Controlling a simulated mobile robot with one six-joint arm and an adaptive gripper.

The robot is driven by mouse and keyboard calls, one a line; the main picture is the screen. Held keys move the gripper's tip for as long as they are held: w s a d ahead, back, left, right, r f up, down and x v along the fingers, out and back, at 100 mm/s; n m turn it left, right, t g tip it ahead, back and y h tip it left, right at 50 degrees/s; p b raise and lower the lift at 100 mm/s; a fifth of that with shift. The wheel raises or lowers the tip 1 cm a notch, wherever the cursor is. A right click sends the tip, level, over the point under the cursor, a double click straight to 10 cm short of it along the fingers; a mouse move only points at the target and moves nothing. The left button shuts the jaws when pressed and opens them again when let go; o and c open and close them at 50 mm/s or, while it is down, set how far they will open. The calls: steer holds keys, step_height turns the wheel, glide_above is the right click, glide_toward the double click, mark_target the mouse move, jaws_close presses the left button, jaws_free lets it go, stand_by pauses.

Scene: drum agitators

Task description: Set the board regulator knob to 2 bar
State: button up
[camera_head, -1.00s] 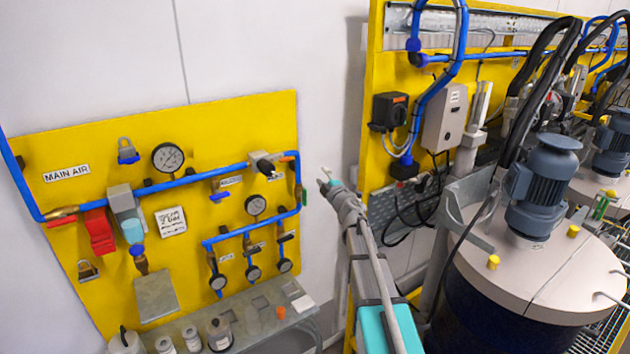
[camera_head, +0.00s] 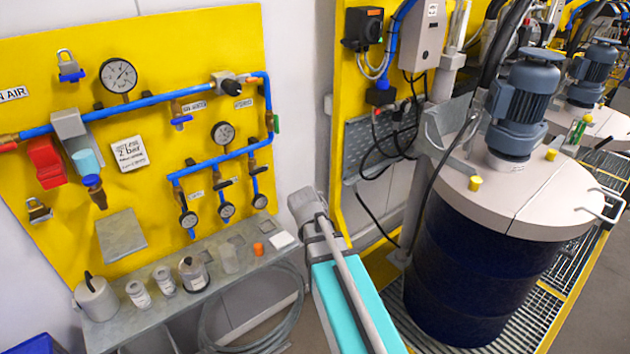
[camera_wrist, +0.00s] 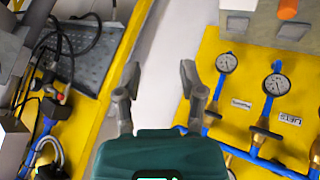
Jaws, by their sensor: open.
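The yellow air board (camera_head: 160,200) fills the left of the head view. A grey regulator body with a dark knob (camera_head: 228,82) sits at the right end of its upper blue pipe. A round gauge (camera_head: 222,132) is just below it, its reading too small to tell. A white card (camera_head: 129,154) on the board reads "2 bar". My gripper (camera_wrist: 160,72) is open and empty in the wrist view, with pale wall between its fingers. It touches nothing visible. Its fingers cannot be made out in the head view, where my arm stands right of the board, apart from the knob.
A narrow grey shelf (camera_head: 165,308) with several jars runs below the board. A blue drum (camera_head: 475,270) with a motor stands at right, beside a yellow frame (camera_head: 345,130). Small gauges (camera_wrist: 227,62) show right of my gripper in the wrist view. Bare wall lies between board and frame.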

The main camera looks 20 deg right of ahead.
steer(key=s+a+f+g+y+b, duration=0.2)
steer(key=s+a+f, duration=0.3)
steer(key=s, duration=0.3)
steer(key=s+a+f+g+y+b, duration=0.2)
steer(key=s+a+f+g, duration=0.3)
steer(key=s, duration=0.3)
steer(key=shift+s+f+m+b, duration=0.3)
steer(key=shift+f+m+b, duration=0.1)
steer(key=shift+b, duration=0.15)
steer(key=shift+o, duration=0.4)
